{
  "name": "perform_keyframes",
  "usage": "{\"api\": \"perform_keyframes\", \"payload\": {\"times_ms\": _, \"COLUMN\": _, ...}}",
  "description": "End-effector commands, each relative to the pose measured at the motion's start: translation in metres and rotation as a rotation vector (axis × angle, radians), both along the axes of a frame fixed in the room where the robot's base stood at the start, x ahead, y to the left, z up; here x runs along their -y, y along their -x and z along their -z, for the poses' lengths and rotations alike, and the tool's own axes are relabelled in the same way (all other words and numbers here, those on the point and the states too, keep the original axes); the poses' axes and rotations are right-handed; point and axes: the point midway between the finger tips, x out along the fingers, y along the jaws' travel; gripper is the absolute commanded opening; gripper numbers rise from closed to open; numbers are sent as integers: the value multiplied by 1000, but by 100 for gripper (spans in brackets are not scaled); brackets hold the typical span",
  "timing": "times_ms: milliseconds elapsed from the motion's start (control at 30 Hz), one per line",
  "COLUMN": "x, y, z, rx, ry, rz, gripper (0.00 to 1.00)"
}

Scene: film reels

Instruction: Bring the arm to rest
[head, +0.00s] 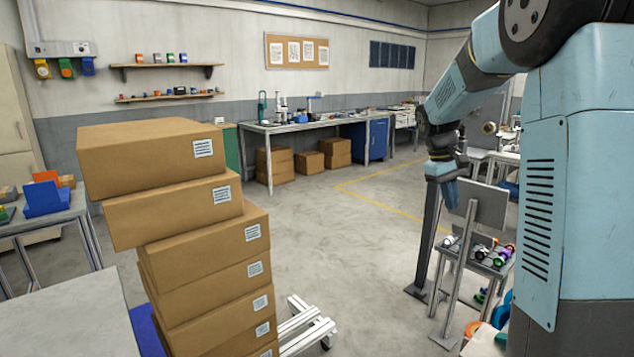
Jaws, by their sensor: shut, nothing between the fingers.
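My arm reaches in from the upper right and bends down. My gripper (449,194) hangs at its end, pointing down, just left of a grey upright panel (483,206). It is shut and appears empty. The fingertips are small and dark against the background, and I cannot tell whether they touch the panel. Small reels or spools (503,254) in white, purple and green lie on a stand below and right of the gripper.
A leaning stack of cardboard boxes (205,250) stands close at front left on a wheeled base (306,325). A workbench (318,123) with boxes beneath lines the back wall. The floor (345,240) between stack and stand is clear. A table (45,222) is at left.

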Motion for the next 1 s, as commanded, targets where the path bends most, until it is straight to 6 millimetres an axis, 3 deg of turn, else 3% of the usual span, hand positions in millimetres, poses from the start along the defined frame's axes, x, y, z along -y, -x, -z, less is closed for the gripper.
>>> {"api": "perform_keyframes", "payload": {"times_ms": 200, "x": -19, "y": 45, "z": -27, "rx": 102, "ry": -56, "rz": 29, "gripper": 0}}
{"api": "perform_keyframes", "payload": {"times_ms": 500, "x": -44, "y": 108, "z": -51, "rx": 238, "ry": -129, "rz": 69, "gripper": 0}}
{"api": "perform_keyframes", "payload": {"times_ms": 1000, "x": -83, "y": 212, "z": -60, "rx": 450, "ry": -242, "rz": 136, "gripper": 0}}
